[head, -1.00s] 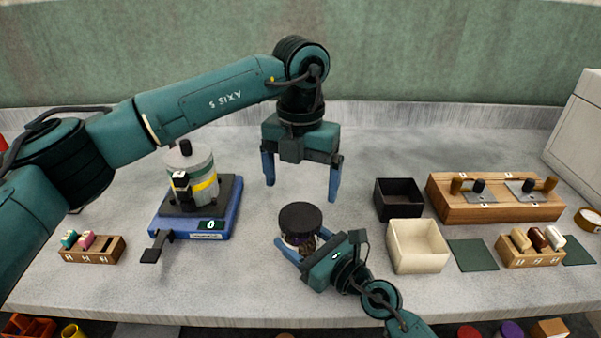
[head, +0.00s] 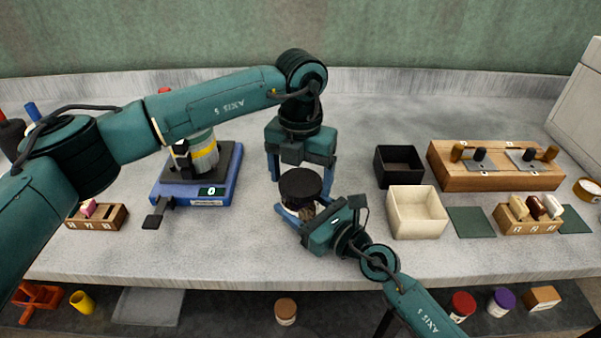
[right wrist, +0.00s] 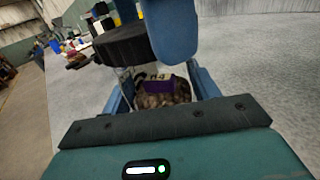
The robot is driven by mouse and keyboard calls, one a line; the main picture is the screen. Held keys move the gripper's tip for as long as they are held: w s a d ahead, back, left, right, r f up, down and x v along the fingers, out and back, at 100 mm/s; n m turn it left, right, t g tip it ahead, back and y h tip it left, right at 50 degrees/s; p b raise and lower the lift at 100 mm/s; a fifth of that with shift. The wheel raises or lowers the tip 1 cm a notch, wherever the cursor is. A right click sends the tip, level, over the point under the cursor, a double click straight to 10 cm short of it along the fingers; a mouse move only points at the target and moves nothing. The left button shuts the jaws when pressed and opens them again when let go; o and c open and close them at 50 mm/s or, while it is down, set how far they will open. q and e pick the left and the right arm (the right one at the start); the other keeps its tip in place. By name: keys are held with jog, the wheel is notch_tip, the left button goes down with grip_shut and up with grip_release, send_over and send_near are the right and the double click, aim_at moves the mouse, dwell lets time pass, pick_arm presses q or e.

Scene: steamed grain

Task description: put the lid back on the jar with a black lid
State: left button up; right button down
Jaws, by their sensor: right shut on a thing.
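The jar (right wrist: 165,97) is clear with brown contents and a purple label in the right wrist view. The black lid (head: 300,184) is over the jar's top; it also shows in the right wrist view (right wrist: 120,43). I cannot tell whether it is fully seated. My right gripper (head: 297,214) is shut on the jar's body, below the lid, from the front right. My left gripper (head: 302,182) points down from above, its open fingers on either side of the lid with a small gap visible. One of its blue fingers shows in the right wrist view (right wrist: 170,30).
A cream box (head: 417,213) and a black box (head: 399,166) stand to the right, with a wooden rack (head: 490,178) beyond. A blue scale (head: 195,192) bearing a banded container (head: 205,155) stands left. Several jars and containers are on the lower shelf (head: 230,310).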

pick_arm(q)
jog(key=c, duration=0.7)
jog(key=m, duration=0.4)
jog(key=shift+m, duration=0.3)
jog(key=shift+c, duration=0.2)
jog(key=m, duration=0.3)
jog(key=shift+m, duration=0.3)
jog(key=o, duration=1.2)
jog(key=shift+c, duration=0.2)
notch_tip(320, 180, up, 12)
